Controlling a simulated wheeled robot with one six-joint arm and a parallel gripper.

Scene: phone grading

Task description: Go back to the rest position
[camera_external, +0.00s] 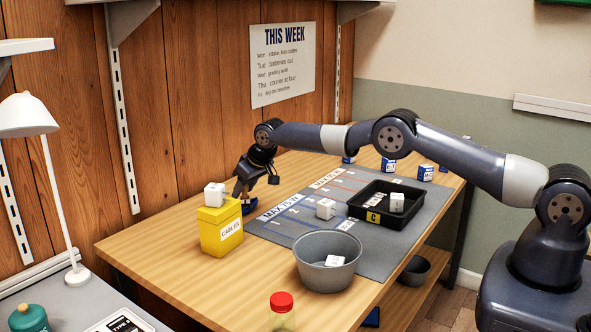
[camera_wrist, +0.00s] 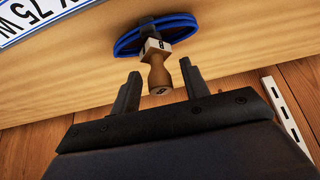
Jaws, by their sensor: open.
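My gripper (camera_external: 257,190) is at the far left part of the table, pointing down beside the mat. In the wrist view its two fingers (camera_wrist: 160,70) are apart, with a wooden-handled stamp (camera_wrist: 158,75) showing between and beyond them. The stamp has a pale block marked with a dark character. It appears to stand on a dark oval pad with a blue rim (camera_wrist: 125,45). The blue pad (camera_external: 249,208) also shows below the gripper in the external view. Whether the fingers touch the handle cannot be told.
A yellow cables box (camera_external: 220,236) with a white cube (camera_external: 214,194) on it stands left of my gripper. A red-capped jar (camera_external: 282,302) stands near the front.

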